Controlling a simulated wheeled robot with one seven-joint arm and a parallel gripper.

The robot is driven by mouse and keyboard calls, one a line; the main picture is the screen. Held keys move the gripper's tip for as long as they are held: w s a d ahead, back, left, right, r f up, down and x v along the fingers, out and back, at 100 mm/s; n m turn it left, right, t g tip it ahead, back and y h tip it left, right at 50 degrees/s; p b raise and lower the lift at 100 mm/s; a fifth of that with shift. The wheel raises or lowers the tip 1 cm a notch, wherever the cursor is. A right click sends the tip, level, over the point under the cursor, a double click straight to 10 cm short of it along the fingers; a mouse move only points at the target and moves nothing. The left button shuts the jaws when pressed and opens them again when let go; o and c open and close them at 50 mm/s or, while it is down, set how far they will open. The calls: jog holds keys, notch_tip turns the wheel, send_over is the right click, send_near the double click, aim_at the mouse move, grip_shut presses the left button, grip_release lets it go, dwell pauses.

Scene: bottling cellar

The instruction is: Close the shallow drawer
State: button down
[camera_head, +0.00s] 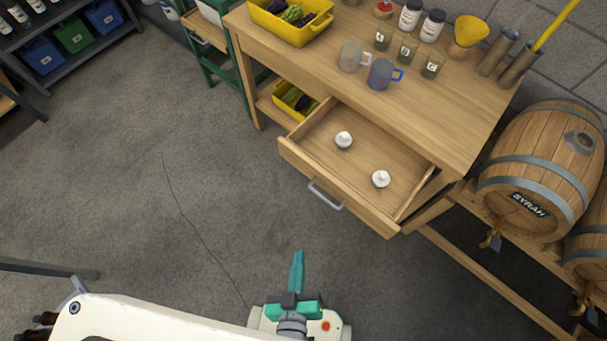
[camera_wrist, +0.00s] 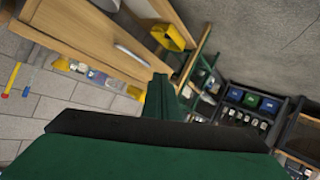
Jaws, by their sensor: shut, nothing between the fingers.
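The shallow drawer (camera_head: 372,167) of the wooden table stands open in the head view. Two small white-topped items lie inside it. Its front panel (camera_head: 360,203) carries a grey bar handle (camera_head: 325,194). My gripper (camera_head: 298,256) is in front of the drawer, apart from the handle, with its teal fingers together and empty. In the wrist view, the fingers (camera_wrist: 160,88) point toward the table. The drawer front (camera_wrist: 95,35) and its handle (camera_wrist: 133,55) show at the upper left there.
The wooden table (camera_head: 455,135) holds mugs, lettered glasses, bottles and a yellow funnel (camera_head: 468,34). A yellow tray (camera_head: 290,20) sits at its far left. A barrel (camera_head: 545,170) stands at the right. A thin dark line crosses the grey floor (camera_head: 130,190), which is otherwise clear left of the drawer.

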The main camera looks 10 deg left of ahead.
jog(key=w+a+f+n+g, duration=0.2)
jog(key=a+f+n+g, duration=0.15)
jog(key=f+n, duration=0.7)
jog(key=n+t+h, duration=0.6)
jog(key=n+h, duration=0.4)
jog(key=n, duration=0.4)
send_near(302, 167)
jog(key=x, duration=0.6)
jog(key=shift+w+d+r, duration=0.1)
jog(key=shift+w, duration=0.05)
